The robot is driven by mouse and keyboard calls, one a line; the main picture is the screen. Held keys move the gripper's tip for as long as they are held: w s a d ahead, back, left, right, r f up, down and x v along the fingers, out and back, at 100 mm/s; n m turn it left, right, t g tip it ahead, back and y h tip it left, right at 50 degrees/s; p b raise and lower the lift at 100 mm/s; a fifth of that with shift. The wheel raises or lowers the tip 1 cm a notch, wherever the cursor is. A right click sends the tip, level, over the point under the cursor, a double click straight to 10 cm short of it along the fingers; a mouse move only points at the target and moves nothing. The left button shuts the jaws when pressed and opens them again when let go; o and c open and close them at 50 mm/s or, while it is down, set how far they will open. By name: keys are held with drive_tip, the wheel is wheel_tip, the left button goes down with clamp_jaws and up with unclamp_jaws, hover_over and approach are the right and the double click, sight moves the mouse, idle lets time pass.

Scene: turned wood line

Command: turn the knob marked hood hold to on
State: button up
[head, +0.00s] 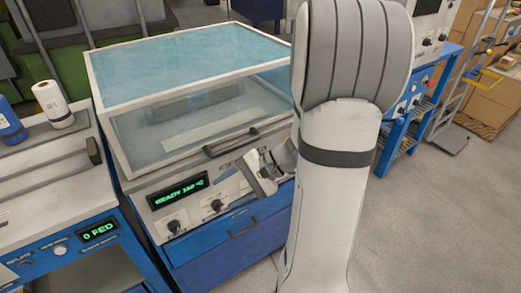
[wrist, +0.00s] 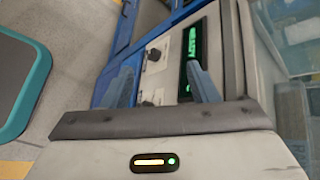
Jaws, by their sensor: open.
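A machine with a clear hood (head: 190,95) has a pale front panel with dark knobs. One knob (head: 173,226) is below the lit display and another knob (head: 217,205) is to its right; the labels are too small to read, so I cannot tell which is hood hold. My gripper (head: 250,178) is in front of the panel's right part, below the hood handle, and hides some of it. In the wrist view my gripper (wrist: 160,72) is open and empty, with a dark knob (wrist: 153,55) seen between its fingers, apart from them.
The green display (head: 178,191) reads READY with a temperature. A hood handle (head: 231,142) is just above the panel, and a blue drawer (head: 230,247) is below. Another blue machine (head: 60,250) stands at left. Open floor lies to the right.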

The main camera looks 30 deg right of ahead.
drive_tip(key=w+d+f+m+t+h+b, duration=0.1)
drive_tip(key=d+f+m+t+h+b, duration=0.2)
drive_tip(key=d+f+m+t, duration=0.5)
drive_tip(key=w+d+f+m+t+h+b, duration=0.1)
drive_tip(key=d+f+m+t+h+b, duration=0.2)
drive_tip(key=d, duration=0.8)
drive_tip(key=w+d+f+m+t+h+b, duration=0.2)
drive_tip(key=d+f+m+t+h, duration=0.25)
drive_tip(key=d+f, duration=0.4)
drive_tip(key=w+r, duration=0.1)
drive_tip(key=w, duration=0.5)
drive_tip(key=shift+w+d+g+y, duration=0.2)
drive_tip(key=shift+w+g+y, duration=0.1)
drive_tip(key=shift+g+y, duration=0.15)
drive_tip(key=shift+r, duration=0.1)
drive_tip(key=shift+c, duration=0.2)
drive_tip(key=c, duration=0.9)
